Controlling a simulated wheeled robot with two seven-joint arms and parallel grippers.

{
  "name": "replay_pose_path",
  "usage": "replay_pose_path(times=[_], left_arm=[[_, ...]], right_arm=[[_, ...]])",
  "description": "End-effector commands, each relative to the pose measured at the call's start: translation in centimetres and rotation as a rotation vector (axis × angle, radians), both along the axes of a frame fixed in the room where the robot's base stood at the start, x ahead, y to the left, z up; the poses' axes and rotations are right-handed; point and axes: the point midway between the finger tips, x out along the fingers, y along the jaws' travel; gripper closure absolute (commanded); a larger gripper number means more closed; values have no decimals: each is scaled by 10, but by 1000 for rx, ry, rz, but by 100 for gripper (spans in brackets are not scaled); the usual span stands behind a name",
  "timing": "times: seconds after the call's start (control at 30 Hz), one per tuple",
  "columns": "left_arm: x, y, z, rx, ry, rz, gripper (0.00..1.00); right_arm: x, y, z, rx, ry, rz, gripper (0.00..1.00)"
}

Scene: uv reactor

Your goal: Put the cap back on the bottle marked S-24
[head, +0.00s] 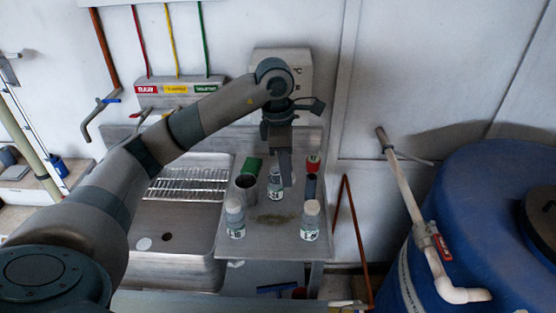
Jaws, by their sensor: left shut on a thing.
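Three small bottles with white and green labels stand upright on the steel counter (262,248): a left one (235,222), a right one (310,222) and a middle one (275,190) farther back. The label prints are too small to read surely, so I cannot tell which is S-24. My left gripper (285,180) points down over the back of the counter, in front of part of the middle bottle. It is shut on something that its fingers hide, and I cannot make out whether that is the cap. My right gripper is not in view.
A metal beaker (246,190), a green object (252,165) and a dark, red-topped container (311,180) stand around the bottles. The sink (172,215) with a wire rack is at left, holding a white disc (143,243). A blue drum (475,230) fills the right.

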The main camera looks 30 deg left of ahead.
Motion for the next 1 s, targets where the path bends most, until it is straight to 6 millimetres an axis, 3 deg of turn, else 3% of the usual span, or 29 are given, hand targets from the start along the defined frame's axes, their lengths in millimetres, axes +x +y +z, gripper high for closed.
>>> replay_pose_path(times=[0.3, 0.7, 1.0], left_arm=[[-31, -50, -14, 1, -1, -723, 92], [-85, -97, -35, 1, 0, -1650, 92], [-112, -110, -44, 0, -1, -2062, 92]], right_arm=[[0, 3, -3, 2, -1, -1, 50], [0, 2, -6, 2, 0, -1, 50], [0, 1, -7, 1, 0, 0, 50]])
